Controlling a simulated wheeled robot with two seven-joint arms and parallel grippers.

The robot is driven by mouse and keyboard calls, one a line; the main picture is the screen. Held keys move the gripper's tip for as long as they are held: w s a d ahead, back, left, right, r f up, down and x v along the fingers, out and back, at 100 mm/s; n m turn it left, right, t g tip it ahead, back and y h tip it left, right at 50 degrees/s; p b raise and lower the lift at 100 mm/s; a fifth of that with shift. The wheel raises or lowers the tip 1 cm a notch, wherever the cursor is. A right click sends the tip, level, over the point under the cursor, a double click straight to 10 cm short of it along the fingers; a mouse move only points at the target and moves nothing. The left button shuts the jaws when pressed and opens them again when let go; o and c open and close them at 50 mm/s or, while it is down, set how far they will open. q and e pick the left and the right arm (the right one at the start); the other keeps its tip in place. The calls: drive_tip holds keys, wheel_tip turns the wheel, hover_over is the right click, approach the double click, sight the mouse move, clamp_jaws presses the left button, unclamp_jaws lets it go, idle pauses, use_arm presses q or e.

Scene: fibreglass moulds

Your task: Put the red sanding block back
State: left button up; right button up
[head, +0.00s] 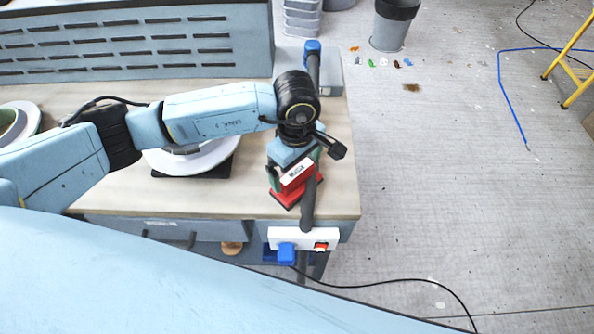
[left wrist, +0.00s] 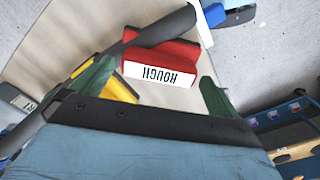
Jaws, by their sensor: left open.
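The red sanding block (left wrist: 178,52), with a white label reading ROUGH, is near the table's front right corner. In the head view its red lower part (head: 284,198) shows below my left gripper (head: 290,182), which hides much of it. In the left wrist view the gripper's green fingers (left wrist: 155,85) are spread apart, with the block ahead of the gap between them. I see no grip on it. A yellow piece (left wrist: 122,90) lies beside the left finger in that view. My right gripper is in neither view.
A white power strip (head: 318,239) with a blue plug is at the front edge. A white disc (head: 215,160) lies on a dark base under my left arm.

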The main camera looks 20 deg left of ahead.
sight(296, 171)
use_arm(q)
wheel_tip(296, 171, up, 9)
drive_tip(key=shift+r, duration=0.15)
idle(0.4)
